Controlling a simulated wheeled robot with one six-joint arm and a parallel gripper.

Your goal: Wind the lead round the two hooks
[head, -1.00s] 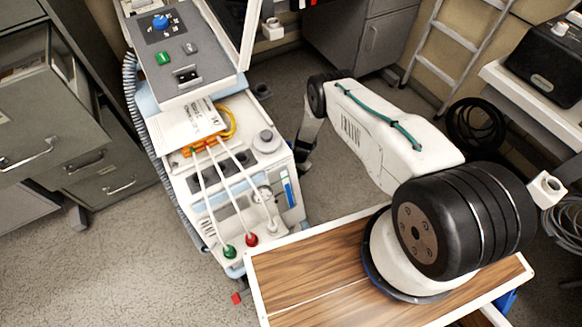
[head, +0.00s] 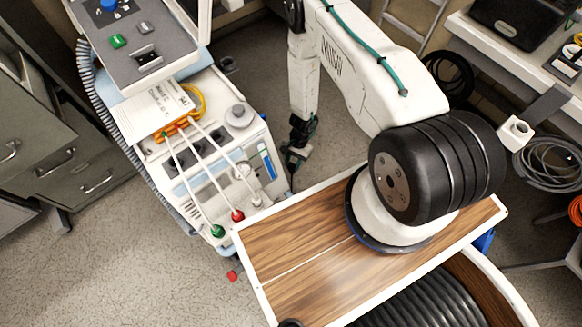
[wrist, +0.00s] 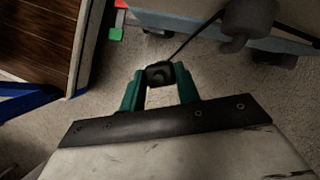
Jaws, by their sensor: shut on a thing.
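My gripper (head: 296,153) hangs low beside the right side of the white pump cart (head: 262,130) in the head view. In the wrist view its green fingers (wrist: 159,78) are shut on a small dark block, the lead's end (wrist: 159,72). The thin dark lead (wrist: 197,38) runs from there up and right, taut, to a grey rounded part (wrist: 248,18) on the cart's side. I cannot tell whether this part is one of the hooks. No second hook can be made out. In the head view the lead is too small to tell.
A wood-topped table (head: 300,255) with a white rim stands at the front, close to the cart. Grey drawers (head: 75,160) stand at the left. A white bench (head: 520,70) and coiled cables (head: 555,160) are at the right. Bare floor (head: 330,150) lies right of my gripper.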

